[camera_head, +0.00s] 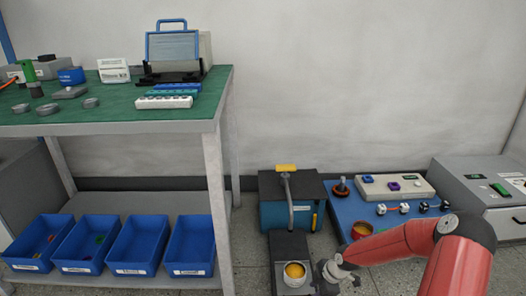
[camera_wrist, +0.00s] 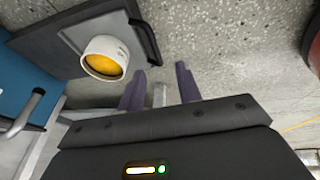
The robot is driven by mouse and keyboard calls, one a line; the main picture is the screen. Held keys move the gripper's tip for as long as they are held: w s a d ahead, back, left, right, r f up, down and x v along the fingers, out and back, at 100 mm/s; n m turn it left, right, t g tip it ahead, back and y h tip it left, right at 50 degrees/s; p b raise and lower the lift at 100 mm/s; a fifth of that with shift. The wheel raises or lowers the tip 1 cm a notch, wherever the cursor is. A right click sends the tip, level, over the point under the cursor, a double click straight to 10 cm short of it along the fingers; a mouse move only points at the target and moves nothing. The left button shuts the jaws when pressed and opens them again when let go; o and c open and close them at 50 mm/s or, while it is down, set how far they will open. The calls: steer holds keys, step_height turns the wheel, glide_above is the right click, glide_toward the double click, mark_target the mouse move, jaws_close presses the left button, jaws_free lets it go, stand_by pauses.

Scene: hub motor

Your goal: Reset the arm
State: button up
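My red arm (camera_head: 460,265) reaches in from the lower right in the head view, bent at the elbow. My gripper (camera_head: 330,272) is low, near the bottom edge, just right of a white cup (camera_head: 295,281) with yellow-orange contents. In the wrist view my gripper (camera_wrist: 160,72) has its two dark purple fingers apart, with nothing seen gripped between them. The cup (camera_wrist: 105,57) is up and left of the fingers there, apart from them, on a grey plate with a dark handle (camera_wrist: 148,38).
A blue and black press-like machine (camera_head: 290,205) stands behind the cup. A blue board (camera_head: 350,208) with switches and a grey box (camera_head: 470,185) lie to the right. A green-topped bench (camera_head: 120,117) with blue bins (camera_head: 138,246) below is at left. Some speckled floor (camera_head: 245,255) is bare.

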steer(key=s+d+r+m+h+p, duration=0.1)
steer(key=s+r+m+h+p, duration=0.2)
steer(key=r, duration=1.2)
steer(key=s+r+m+h+p, duration=0.1)
steer(key=s+r+m+h, duration=0.35)
steer(key=r, duration=1.15)
steer(key=s+a+r+m+t+y+p, duration=0.1)
steer(key=s+a+r+m+t+y, duration=0.1)
steer(key=s+r+m, duration=0.3)
steer(key=s+a+r+m+t+y+p, duration=0.1)
steer(key=s+a+r+m, duration=0.2)
steer(key=s+r, duration=0.7)
steer(key=s+m, duration=0.2)
steer(key=s, duration=0.1)
steer(key=shift+s+a+r+t+y, duration=0.35)
steer(key=shift+s+t, duration=0.05)
